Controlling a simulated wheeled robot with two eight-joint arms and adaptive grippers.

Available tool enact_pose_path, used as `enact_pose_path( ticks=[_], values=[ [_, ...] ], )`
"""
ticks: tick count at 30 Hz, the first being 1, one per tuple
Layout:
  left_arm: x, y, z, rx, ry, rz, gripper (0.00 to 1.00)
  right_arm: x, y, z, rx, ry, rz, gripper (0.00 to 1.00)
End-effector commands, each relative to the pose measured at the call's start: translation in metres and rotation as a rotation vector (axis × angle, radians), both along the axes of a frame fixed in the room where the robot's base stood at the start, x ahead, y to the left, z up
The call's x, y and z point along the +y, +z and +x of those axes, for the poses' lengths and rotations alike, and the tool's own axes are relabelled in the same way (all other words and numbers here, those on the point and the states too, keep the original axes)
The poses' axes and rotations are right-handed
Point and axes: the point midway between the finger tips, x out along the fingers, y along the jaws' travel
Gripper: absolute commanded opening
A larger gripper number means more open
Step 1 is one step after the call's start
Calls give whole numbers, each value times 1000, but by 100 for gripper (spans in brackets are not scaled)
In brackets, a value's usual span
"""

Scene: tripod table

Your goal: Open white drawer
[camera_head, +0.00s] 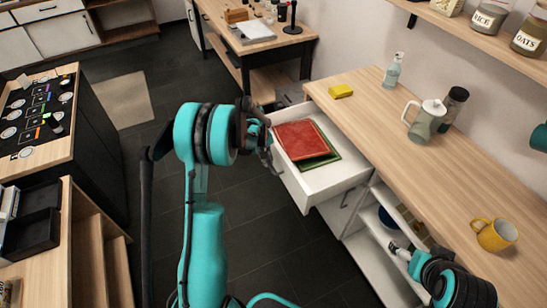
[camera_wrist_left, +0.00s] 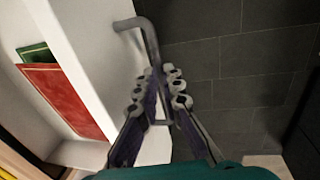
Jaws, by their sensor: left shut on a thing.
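The white drawer (camera_head: 318,180) is pulled out from the wooden-topped counter. A red flat item (camera_head: 298,141) lies on a green one (camera_head: 332,157) inside it. My left gripper (camera_head: 266,142) is at the drawer's front face in the head view. In the left wrist view my left gripper (camera_wrist_left: 160,88) is shut on the grey bar handle (camera_wrist_left: 148,33). The white drawer front (camera_wrist_left: 85,50) is beside the fingers. My right gripper (camera_head: 400,250) is by the open shelves below the counter; its finger state is unclear.
The counter (camera_head: 400,150) holds a yellow sponge (camera_head: 341,91), a soap bottle (camera_head: 392,72), a pitcher (camera_head: 427,120), a dark-topped bottle (camera_head: 453,107) and a yellow mug (camera_head: 494,235). A blue bowl (camera_head: 387,218) sits on the shelf below. Dark floor (camera_head: 260,235) is clear before the drawer.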

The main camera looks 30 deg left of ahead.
Motion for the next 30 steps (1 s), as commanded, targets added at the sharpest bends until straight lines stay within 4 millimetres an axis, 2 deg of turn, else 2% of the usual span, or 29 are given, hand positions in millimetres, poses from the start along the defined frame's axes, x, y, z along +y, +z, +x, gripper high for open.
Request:
enact_pose_path(
  ticks=[12,13,15,25,30],
  values=[
    [1,-2,-3,3,-2,-1,0,0,-1,0,0,0,0,84],
    [1,-2,-3,3,-2,-1,12,0,-1,0,0,0,0,84],
    [1,-2,-3,3,-2,-1,30,0,-1,0,0,0,0,84],
    [2,1,-3,1,0,0,30,0,0,0,0,0,0,84],
    [4,22,-6,2,1,0,30,0,0,0,0,0,0,84]
  ],
)
